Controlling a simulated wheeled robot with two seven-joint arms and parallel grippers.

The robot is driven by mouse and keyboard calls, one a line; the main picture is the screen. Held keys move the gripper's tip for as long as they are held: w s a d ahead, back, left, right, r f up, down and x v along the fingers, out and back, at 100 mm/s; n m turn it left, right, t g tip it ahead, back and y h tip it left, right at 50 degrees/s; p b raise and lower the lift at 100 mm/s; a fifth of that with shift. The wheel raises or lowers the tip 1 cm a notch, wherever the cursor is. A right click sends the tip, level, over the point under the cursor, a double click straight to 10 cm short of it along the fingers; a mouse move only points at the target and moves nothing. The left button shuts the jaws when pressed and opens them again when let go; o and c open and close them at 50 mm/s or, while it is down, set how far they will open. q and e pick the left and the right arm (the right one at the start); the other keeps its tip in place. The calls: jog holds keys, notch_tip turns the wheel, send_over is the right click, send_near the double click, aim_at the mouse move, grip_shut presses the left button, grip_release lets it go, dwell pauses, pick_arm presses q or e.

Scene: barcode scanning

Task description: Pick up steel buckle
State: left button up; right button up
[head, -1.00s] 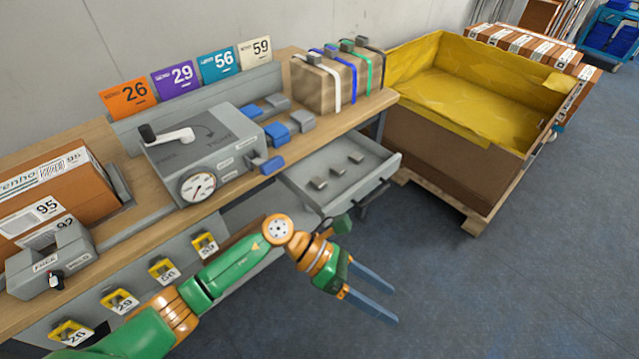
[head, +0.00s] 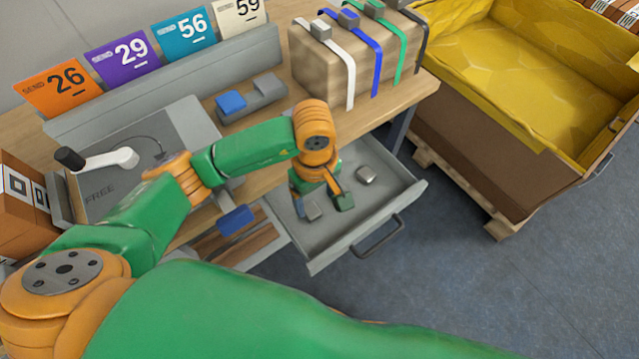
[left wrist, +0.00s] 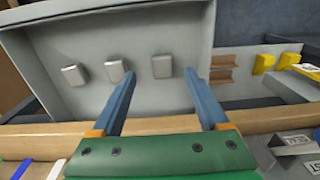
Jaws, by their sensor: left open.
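Small steel buckles lie in the open grey drawer (head: 340,237). In the head view one buckle (head: 366,174) lies to the right and another (head: 313,211) near my left gripper (head: 327,190); the gripper hides part of the drawer. The left wrist view shows three in a row: one at left (left wrist: 74,75), one in the middle (left wrist: 115,71) and one at right (left wrist: 162,66). There my left gripper (left wrist: 159,75) is open and empty, and the right buckle appears between its fingertips. I cannot tell the remaining height. My right gripper is not in view.
The wooden bench edge (left wrist: 270,127) lies close to the gripper. A strapped carton (head: 335,70) stands on the bench behind the drawer. The grey device (head: 110,165) is at left, and the large yellow-lined crate (head: 530,120) is at right. The floor before the drawer is clear.

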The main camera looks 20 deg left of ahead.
aim_at(316, 217)
pick_arm(q)
jog(key=f, duration=0.2)
jog(key=s+f+p, duration=0.1)
jog(key=f, duration=0.2)
jog(key=shift+s+d+f, duration=0.1)
jog(key=shift+d+f, duration=0.05)
jog(key=shift+f, duration=0.1)
jog(key=shift+w+f, duration=0.25)
jog(key=shift+f, duration=0.1)
jog(key=shift+r, duration=0.1)
grip_shut()
